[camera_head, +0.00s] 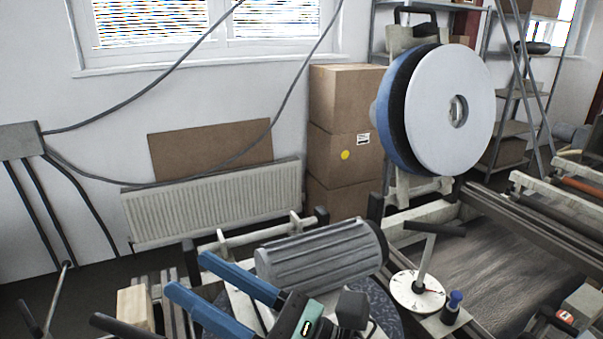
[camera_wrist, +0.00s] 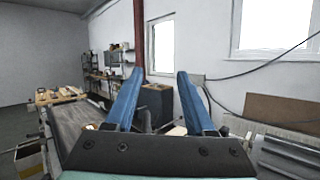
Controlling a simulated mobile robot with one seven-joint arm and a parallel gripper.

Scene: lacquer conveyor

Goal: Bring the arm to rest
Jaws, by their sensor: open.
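My gripper (camera_head: 212,282) shows at the bottom of the head view, with two blue fingers spread apart and nothing between them. In the wrist view my gripper (camera_wrist: 155,95) also has its two blue fingers apart, with empty air between them and the room beyond. In the head view the fingers point to the left, in front of a grey ribbed motor (camera_head: 322,254). I cannot tell whether the gripper touches anything below it.
A large white and blue disc (camera_head: 432,100) stands at the upper right. A conveyor (camera_head: 500,270) with a dial post (camera_head: 418,288) lies at right. Cardboard boxes (camera_head: 345,140) and a radiator (camera_head: 210,203) line the wall. Cables (camera_head: 150,100) hang at left. A wooden block (camera_head: 134,308) is near the fingers.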

